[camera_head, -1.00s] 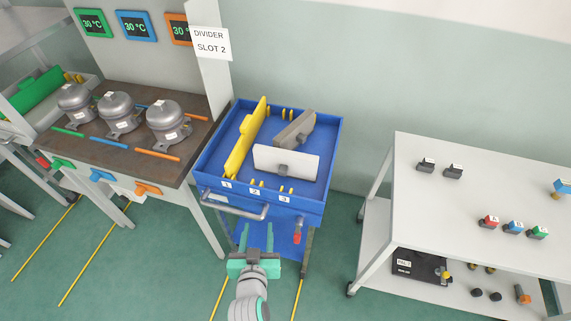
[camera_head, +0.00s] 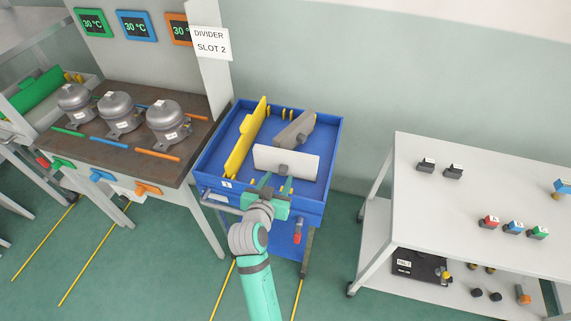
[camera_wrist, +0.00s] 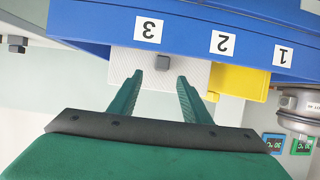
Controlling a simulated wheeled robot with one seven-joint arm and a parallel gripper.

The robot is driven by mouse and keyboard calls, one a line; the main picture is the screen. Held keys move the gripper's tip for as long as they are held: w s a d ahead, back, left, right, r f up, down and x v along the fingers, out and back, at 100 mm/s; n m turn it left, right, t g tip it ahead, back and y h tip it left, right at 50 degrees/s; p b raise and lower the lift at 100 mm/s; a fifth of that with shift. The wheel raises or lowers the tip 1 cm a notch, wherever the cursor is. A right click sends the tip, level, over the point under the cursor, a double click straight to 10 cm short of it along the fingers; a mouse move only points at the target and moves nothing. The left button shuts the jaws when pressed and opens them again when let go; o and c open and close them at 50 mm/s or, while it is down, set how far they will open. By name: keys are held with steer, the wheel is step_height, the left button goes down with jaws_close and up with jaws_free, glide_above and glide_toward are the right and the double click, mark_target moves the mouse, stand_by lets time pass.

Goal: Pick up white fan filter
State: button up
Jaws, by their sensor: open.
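The white fan filter (camera_head: 264,160) is a flat white panel standing upright in the front right part of the blue tray (camera_head: 337,140), with a small dark grey knob (camera_head: 284,169) on its front face. My gripper (camera_head: 276,182) is open and empty, at the tray's front edge just in front of the panel. In the wrist view, which is upside down, the fingers (camera_wrist: 162,78) point at the filter (camera_wrist: 122,66). The knob (camera_wrist: 163,62) shows between and just beyond the fingertips. I cannot tell whether the fingers touch anything.
A yellow panel (camera_head: 240,150) stands to the filter's left and a grey panel (camera_head: 291,132) leans behind it. The tray's front wall, numbered (camera_wrist: 222,42), is close to my fingers. A white table (camera_head: 470,215) stands at right; a bench with compressors (camera_head: 118,112) stands at left.

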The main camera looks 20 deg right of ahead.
mark_target(282, 170)
steer(key=shift+x, duration=2.7)
steer(key=shift+a+f, duration=0.1)
steer(key=shift+a, duration=0.05)
jaws_close()
